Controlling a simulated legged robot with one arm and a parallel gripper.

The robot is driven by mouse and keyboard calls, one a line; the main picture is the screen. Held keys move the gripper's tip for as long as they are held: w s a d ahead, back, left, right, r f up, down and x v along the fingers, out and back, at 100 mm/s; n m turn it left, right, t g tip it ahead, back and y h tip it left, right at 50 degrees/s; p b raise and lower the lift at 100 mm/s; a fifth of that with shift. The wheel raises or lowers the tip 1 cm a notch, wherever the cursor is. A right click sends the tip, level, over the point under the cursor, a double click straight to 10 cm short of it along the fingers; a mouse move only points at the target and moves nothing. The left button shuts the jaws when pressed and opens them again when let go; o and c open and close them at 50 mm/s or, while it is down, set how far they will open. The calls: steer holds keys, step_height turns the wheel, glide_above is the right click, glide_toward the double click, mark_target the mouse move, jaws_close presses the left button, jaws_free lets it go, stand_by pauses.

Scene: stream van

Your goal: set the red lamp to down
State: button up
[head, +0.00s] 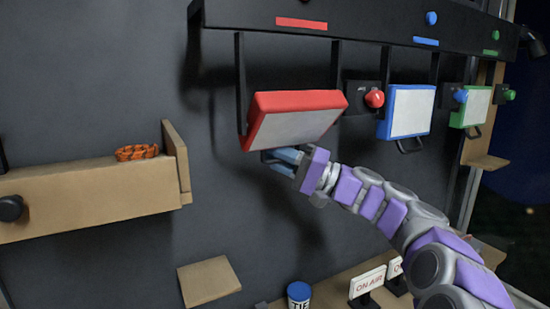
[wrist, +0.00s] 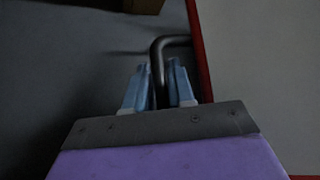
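The red lamp (head: 295,118) hangs from the black overhead rail, a red-framed box with a pale panel. It is tilted, with its panel facing outward and down. Its dark bent handle (wrist: 157,60) shows in the wrist view beside the lamp's red edge (wrist: 200,60). My gripper (head: 283,161) is at the lamp's lower edge. In the wrist view its blue fingers (wrist: 158,85) lie close on both sides of the handle, with little gap, and look closed on it. A round red knob (head: 374,98) sits on a black plate right of the lamp.
A blue lamp (head: 407,112) and a green lamp (head: 470,107) hang to the right on the rail (head: 365,20). A tan shelf (head: 90,197) with an orange item (head: 137,152) is at left. An ON AIR sign (head: 367,283) and a blue-lidded can (head: 299,293) stand below.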

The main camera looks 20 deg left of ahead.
steer(key=v, duration=1.7)
steer(key=shift+d+f+p, duration=0.15)
steer(key=shift+d+p, duration=0.05)
steer(key=shift+p, duration=0.25)
steer(key=s+a+f+g+h, duration=0.1)
steer(key=s+a+f+h, duration=0.1)
steer(key=s, duration=0.5)
steer(key=s+a+f+g+h, duration=0.1)
steer(key=s+a+h, duration=0.2)
steer(key=s, duration=0.3)
steer(key=s+d+f+h+b, duration=0.1)
steer(key=s+f+h, duration=0.4)
steer(key=s+f, duration=0.4)
steer(key=s+d+f+m+t+h, duration=0.1)
steer(key=s+d+f+m+h, duration=0.1)
steer(key=s+d+f+h, duration=0.3)
steer(key=s+d+f+m+t+h+b, duration=0.1)
steer(key=s+d+f+h, duration=0.5)
steer(key=s+d+f, duration=0.8)
steer(key=d+m+t, duration=0.1)
steer(key=d+m, duration=0.1)
steer(key=d, duration=0.4)
steer(key=shift+d, duration=0.25)
steer(key=shift+o, duration=0.3)
steer(key=shift+a+f, duration=0.1)
